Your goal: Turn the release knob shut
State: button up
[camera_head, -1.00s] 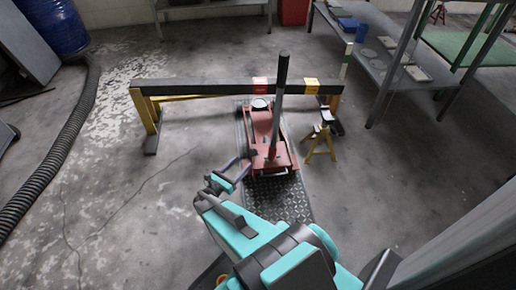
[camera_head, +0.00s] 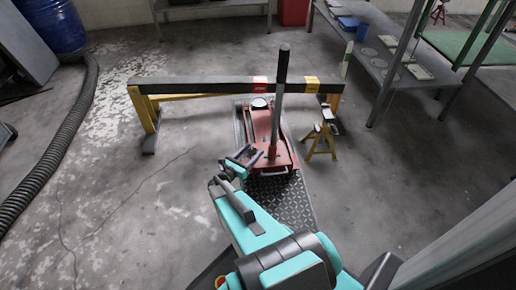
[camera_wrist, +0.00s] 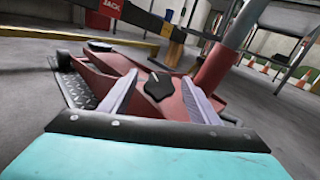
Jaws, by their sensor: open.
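The release knob (camera_wrist: 159,86) is a small black lobed knob on the red floor jack (camera_wrist: 125,62). In the wrist view it shows between the two grey fingers of my gripper (camera_wrist: 160,78), with a gap on each side. The fingers are open and hold nothing. How far their tips are from the knob in depth, I cannot tell. In the head view my gripper (camera_head: 250,155) is at the left rear side of the jack (camera_head: 262,125), and the knob cannot be made out there.
The jack's upright handle (camera_head: 279,95) rises just right of my gripper. A black beam on yellow legs (camera_head: 205,87) spans beyond it. A yellow jack stand (camera_head: 321,140) is at the right.

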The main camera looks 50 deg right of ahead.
aim_at(256, 150)
jog(key=shift+w+d+b, duration=0.2)
jog(key=shift+d+b, duration=0.35)
jog(key=shift+d, duration=1.6)
jog(key=c, duration=1.1)
jog(key=shift+o, duration=0.2)
jog(key=shift+s+m+g+p, duration=0.1)
jog(key=shift+m+g+p, duration=0.25)
jog(key=shift+m+g, duration=0.25)
jog(key=m+g+p, duration=0.2)
jog(key=m+g, duration=0.1)
jog(key=s+m+g, duration=0.1)
jog(key=m, duration=0.1)
jog(key=shift+r+g+y+p, duration=0.1)
jog(key=shift+g+y+p, duration=0.2)
jog(key=shift+g+p, duration=0.1)
jog(key=m+g, duration=0.1)
jog(key=m+g+y+p, duration=0.1)
jog(key=m+g+p, duration=0.1)
jog(key=m, duration=0.1)
jog(key=shift+s+a, duration=0.15)
jog(key=shift+s, duration=0.15)
jog(key=shift+s+a+f+m+g+y+p, duration=0.15)
jog(key=shift+m+g+y+p, duration=0.15)
jog(key=shift+m+y, duration=0.15)
jog(key=shift+s+d+f+m+g+y+p, duration=0.15)
jog(key=shift+m+g+y, duration=0.2)
jog(key=shift+m, duration=0.2)
jog(key=shift+a, duration=0.1)
